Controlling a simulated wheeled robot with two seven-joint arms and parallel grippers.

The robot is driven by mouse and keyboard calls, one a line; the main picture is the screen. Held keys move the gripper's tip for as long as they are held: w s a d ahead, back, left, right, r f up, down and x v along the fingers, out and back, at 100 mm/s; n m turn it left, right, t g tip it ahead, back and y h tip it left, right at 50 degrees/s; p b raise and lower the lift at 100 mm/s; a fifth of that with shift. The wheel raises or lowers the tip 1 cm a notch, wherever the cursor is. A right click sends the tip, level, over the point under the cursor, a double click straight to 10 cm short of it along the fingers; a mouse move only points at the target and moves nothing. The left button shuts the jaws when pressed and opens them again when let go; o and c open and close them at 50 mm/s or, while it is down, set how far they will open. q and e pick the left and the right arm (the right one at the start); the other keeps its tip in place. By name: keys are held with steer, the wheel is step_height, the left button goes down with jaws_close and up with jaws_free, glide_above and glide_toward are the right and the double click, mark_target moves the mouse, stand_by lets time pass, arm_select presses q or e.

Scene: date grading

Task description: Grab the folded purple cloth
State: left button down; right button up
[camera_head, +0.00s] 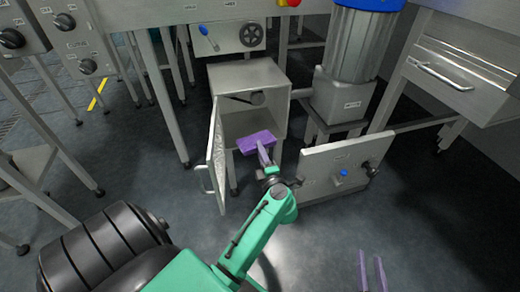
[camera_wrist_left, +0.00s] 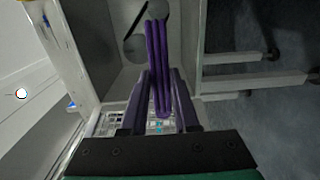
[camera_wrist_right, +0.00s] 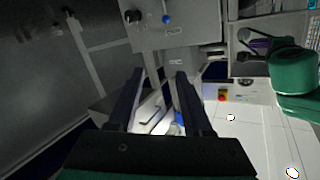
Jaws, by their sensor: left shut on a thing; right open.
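The folded purple cloth (camera_head: 257,140) is at the mouth of an open grey metal box. In the left wrist view the cloth (camera_wrist_left: 157,45) stands edge-on as several upright folds, running down between the fingers. My left gripper (camera_head: 265,157) is shut on the near part of the cloth; its fingers (camera_wrist_left: 160,90) press in from both sides. Whether the cloth touches the box floor cannot be told. My right gripper (camera_head: 373,268) is open and empty, low at the right above the floor; its spread fingers (camera_wrist_right: 159,75) show in the right wrist view.
The box (camera_head: 250,76) has its door (camera_head: 217,155) swung open on the left, close to my left arm. A grey panel with knobs (camera_head: 325,170) stands to the right. A blue-banded metal drum (camera_head: 357,45) is behind.

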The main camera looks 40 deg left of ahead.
arm_select(q)
steer(key=s+d+r+p, duration=0.2)
steer(key=s+d+p, duration=0.1)
steer(key=d, duration=0.2)
steer(key=shift+s, duration=0.2)
arm_select(e)
steer(key=s+f+g, duration=0.3)
steer(key=s+f, duration=0.1)
steer(key=s, duration=0.2)
steer(key=shift+a, duration=0.15)
